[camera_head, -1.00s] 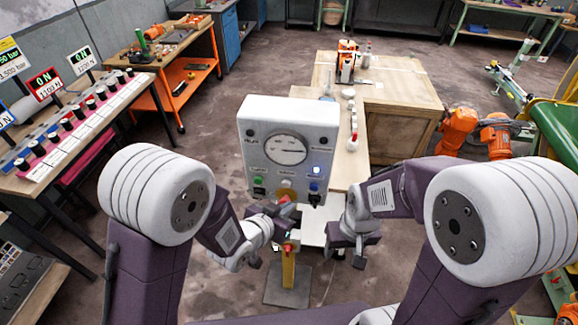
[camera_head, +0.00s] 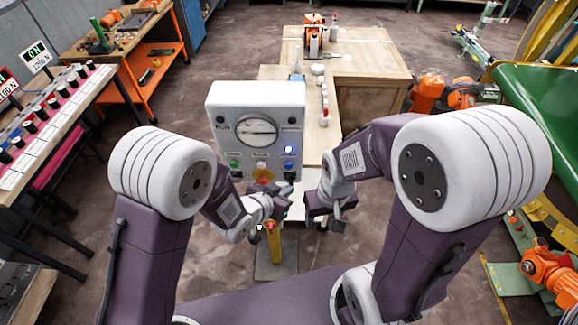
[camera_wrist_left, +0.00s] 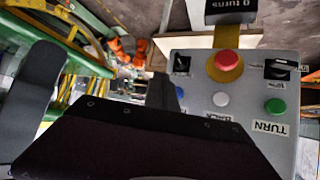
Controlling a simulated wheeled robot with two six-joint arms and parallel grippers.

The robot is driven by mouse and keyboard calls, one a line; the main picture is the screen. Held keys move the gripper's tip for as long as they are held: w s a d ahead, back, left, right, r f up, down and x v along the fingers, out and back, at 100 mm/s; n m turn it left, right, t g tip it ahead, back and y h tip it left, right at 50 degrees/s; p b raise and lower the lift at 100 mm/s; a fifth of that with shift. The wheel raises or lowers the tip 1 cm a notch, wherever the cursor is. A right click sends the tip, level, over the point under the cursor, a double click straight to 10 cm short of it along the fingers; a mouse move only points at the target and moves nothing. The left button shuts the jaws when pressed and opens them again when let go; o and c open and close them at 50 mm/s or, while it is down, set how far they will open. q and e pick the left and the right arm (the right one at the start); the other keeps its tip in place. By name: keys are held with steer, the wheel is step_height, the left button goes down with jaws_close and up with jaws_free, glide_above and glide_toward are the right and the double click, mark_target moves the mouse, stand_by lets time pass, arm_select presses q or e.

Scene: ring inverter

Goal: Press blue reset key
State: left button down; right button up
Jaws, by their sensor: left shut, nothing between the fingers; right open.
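A white cabinet (camera_head: 214,112) with a round dial stands ahead in the head view. A lit blue lamp (camera_head: 288,149) sits at its right, above a blue control (camera_head: 289,165). My right gripper (camera_head: 328,216) is open, to the right.
A yellow post (camera_head: 275,245) stands on a base plate (camera_head: 270,268) below my left gripper. A wooden bench (camera_head: 375,70) lies behind the cabinet. A bench with a row of black knobs (camera_head: 45,130) is at the left. Orange machinery (camera_head: 430,92) and a green machine (camera_head: 530,95) stand right.

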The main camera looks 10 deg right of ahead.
mark_target(286, 172)
arm_select(q)
steer(key=w, duration=0.2)
steer(key=w+d, duration=0.1)
steer(key=w, duration=0.2)
steer(key=shift+d, duration=0.1)
stand_by(1.9)
steer(key=shift+w+d, duration=0.1)
steer(key=shift+w, duration=0.25)
steer(key=shift+w+d, duration=0.1)
steer(key=shift+w, duration=0.4)
stand_by(0.6)
steer(key=shift+s+a, duration=0.2)
steer(key=shift+s, duration=0.7)
